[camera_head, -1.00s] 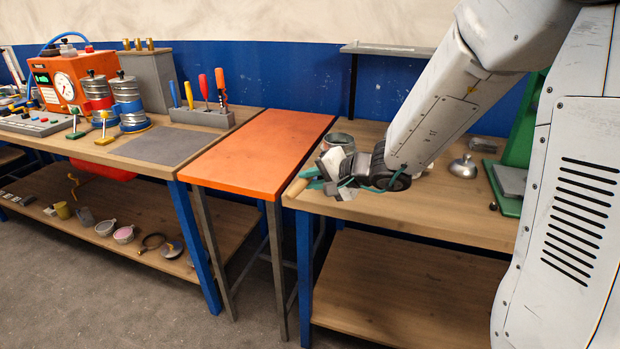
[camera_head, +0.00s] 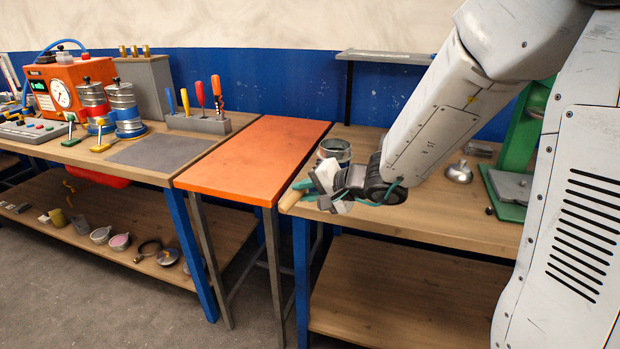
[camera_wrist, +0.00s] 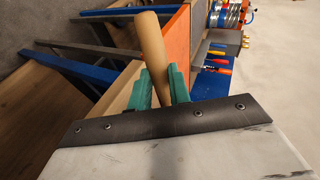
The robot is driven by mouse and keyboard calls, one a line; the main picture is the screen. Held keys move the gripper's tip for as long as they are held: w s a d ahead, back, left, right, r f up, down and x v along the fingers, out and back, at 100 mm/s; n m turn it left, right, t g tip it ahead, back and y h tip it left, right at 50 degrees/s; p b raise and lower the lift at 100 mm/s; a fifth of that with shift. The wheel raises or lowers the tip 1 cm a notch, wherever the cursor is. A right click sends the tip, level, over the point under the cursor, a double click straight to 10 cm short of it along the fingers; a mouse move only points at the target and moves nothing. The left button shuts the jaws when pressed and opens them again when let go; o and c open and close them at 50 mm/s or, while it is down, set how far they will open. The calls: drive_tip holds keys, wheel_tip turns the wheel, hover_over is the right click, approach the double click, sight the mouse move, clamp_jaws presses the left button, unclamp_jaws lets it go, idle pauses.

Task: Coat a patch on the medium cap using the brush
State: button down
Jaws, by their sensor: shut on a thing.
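My gripper (camera_head: 314,188) is shut on a light wooden handle, which I take to be the brush (camera_head: 290,200), at the front left corner of the right bench. The wrist view shows the handle (camera_wrist: 151,48) standing out between the green fingers (camera_wrist: 160,88); no bristles can be seen. A domed metal cap with a knob (camera_head: 459,171) lies on the right bench, right of my gripper. Two more round metal lids, one of them (camera_head: 168,256), lie on the left bench's lower shelf. I cannot tell which one is the medium cap.
An open metal can (camera_head: 335,150) stands just behind my gripper. An orange table (camera_head: 255,155) is clear on the left. A green stand (camera_head: 508,190) is at the right. A tool block (camera_head: 200,124) and metal canisters (camera_head: 124,108) stand on the left bench.

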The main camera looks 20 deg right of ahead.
drive_tip(key=shift+w, duration=0.1)
drive_tip(key=w+d+y, duration=0.1)
drive_tip(key=w+d, duration=0.3)
drive_tip(key=w, duration=0.2)
drive_tip(key=shift+w+g, duration=0.2)
drive_tip(key=shift+g, duration=0.2)
drive_tip(key=shift+w+d, duration=0.45)
drive_tip(key=shift+w, duration=0.3)
idle(0.7)
drive_tip(key=shift+s+f, duration=0.15)
drive_tip(key=shift+f, duration=1.9)
wheel_tip(320, 180, up, 4)
drive_tip(key=shift+s+d+f, duration=0.1)
drive_tip(key=shift+f, duration=0.95)
drive_tip(key=shift+d+f, duration=0.1)
drive_tip(key=shift+f, duration=0.9)
drive_tip(key=shift+r, duration=2.1)
